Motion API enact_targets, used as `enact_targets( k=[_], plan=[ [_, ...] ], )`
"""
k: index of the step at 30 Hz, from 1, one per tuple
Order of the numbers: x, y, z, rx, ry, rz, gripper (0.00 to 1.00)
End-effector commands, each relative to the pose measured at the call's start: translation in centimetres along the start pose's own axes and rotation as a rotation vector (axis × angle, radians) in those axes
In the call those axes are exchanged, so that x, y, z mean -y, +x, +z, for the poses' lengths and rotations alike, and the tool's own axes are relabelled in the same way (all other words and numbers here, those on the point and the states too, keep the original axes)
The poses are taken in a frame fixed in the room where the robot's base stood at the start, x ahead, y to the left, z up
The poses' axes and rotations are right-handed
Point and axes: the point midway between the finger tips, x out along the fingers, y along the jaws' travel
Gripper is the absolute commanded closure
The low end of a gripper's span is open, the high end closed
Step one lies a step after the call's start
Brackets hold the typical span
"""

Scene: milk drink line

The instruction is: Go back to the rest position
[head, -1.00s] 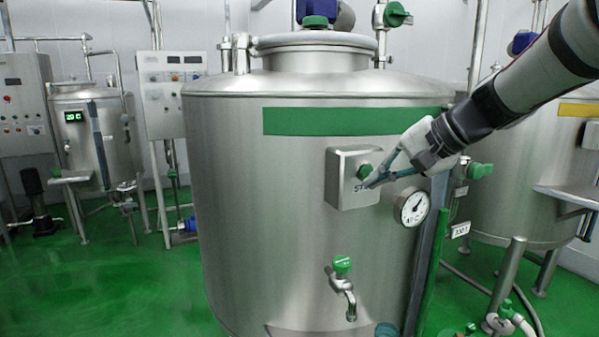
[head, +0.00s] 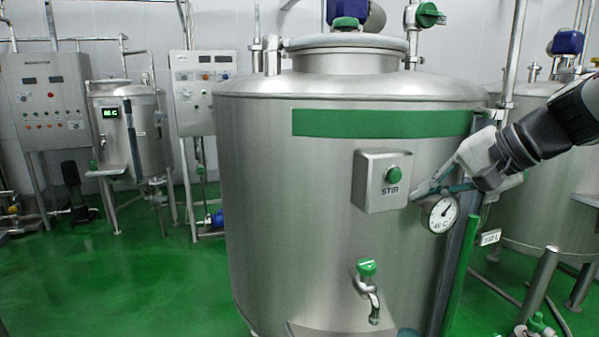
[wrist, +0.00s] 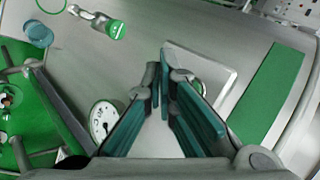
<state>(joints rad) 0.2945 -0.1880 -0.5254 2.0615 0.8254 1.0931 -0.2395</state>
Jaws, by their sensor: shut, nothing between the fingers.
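My gripper (head: 420,193) is shut and empty in the head view, just right of the grey STIR box (head: 367,196) on the large steel tank (head: 300,210). The box has a green button (head: 393,174), fully visible and clear of my fingers. A round dial gauge (head: 441,213) sits right below my gripper. In the wrist view the fingertips of my gripper (wrist: 160,72) meet in front of the tank. The STIR box (wrist: 222,72) shows behind them, with its button mostly hidden by the fingers. The gauge (wrist: 102,118) is to their left.
A tap with a green handle (head: 367,268) sticks out low on the tank. A green upright bar (head: 459,275) stands by the tank's right side. Another tank (head: 550,185) is at the right. A control cabinet (head: 48,105) is at the back left. Green floor (head: 110,275) at the left is open.

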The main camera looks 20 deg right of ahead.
Motion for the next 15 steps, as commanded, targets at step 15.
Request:
enact_targets(
  k=[15],
  plan=[
    [-0.80, -1.09, 0.86, 0.001, -0.001, 0.000, 1.00]
  ],
)
